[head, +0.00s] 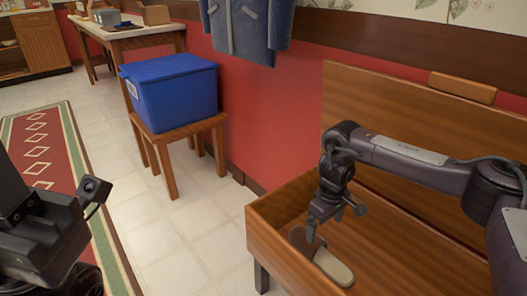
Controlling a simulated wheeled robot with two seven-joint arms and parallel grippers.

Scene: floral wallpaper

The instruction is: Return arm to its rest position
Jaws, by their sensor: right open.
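My right arm reaches in from the right over a wooden bench-like box. My right gripper (314,226) points down at the left part of the box and is open. A slipper or shoe (334,268) with a brown upper and pale sole end lies on the wood just below and beside it. The gripper partly overlaps the slipper in the picture; I cannot tell whether they touch. Dark parts of my left arm show at the left edge, with a small camera-like piece sticking out; its fingers cannot be made out.
The wooden bench (264,238) has a low front rim and a tall back panel. A blue bin (172,92) stands on a small wooden stool (181,128). A blue jacket (246,30) hangs on the red wall. A patterned rug (38,135) and open tiled floor lie left.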

